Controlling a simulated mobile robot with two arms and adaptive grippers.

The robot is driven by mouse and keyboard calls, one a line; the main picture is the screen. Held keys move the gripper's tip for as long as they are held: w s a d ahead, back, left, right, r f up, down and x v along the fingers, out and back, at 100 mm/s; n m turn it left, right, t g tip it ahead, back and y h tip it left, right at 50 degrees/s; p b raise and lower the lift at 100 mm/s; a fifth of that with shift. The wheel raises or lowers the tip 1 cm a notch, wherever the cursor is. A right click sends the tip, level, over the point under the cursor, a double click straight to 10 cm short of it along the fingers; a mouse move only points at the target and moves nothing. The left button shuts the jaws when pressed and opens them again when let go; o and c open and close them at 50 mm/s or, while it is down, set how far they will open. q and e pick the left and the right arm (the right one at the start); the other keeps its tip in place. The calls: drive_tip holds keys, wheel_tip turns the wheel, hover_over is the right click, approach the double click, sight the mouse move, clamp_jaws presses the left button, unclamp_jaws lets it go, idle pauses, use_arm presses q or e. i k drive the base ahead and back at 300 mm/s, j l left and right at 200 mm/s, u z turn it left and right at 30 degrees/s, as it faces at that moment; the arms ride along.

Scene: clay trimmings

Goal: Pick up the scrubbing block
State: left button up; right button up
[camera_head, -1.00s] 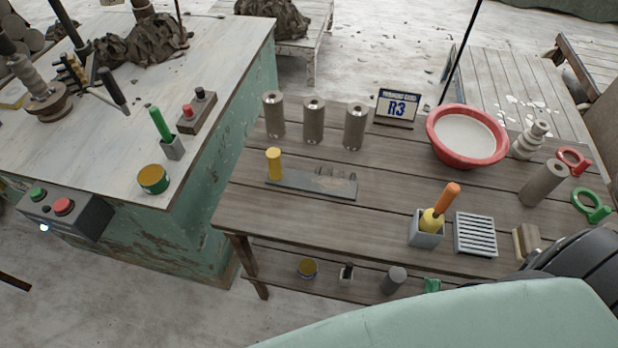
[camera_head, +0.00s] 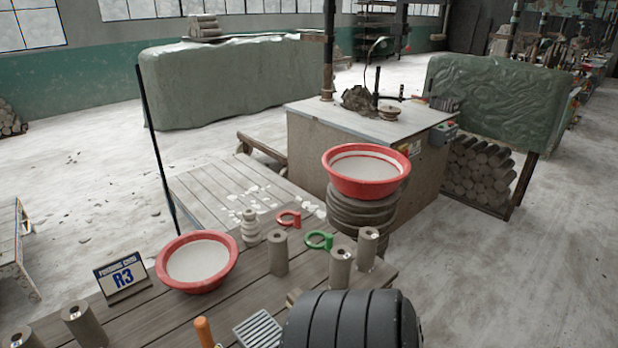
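A small tan block (camera_head: 293,298), which may be the scrubbing block, lies on the wooden table (camera_head: 245,300) near the lower middle. Only a small part of it shows, just behind a black ribbed rounded part that looks like my own arm. The rest of it is hidden. Neither my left gripper nor my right gripper is in view.
Beside it are a grey slatted rack (camera_head: 258,330), an orange handle (camera_head: 204,332), grey cylinders (camera_head: 278,254) and a green ring tool (camera_head: 319,240). A red basin (camera_head: 197,262) and an R3 sign (camera_head: 123,274) stand left. Another red basin (camera_head: 366,171) tops a stack behind.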

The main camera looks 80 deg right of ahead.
sight(295, 294)
drive_tip(key=z, duration=0.45)
drive_tip(key=l+z, duration=0.1)
drive_tip(key=z, duration=0.3)
drive_tip(key=l+z, duration=0.1)
drive_tip(key=z, duration=0.75)
drive_tip(key=l+z, duration=0.15)
drive_tip(key=z, duration=0.3)
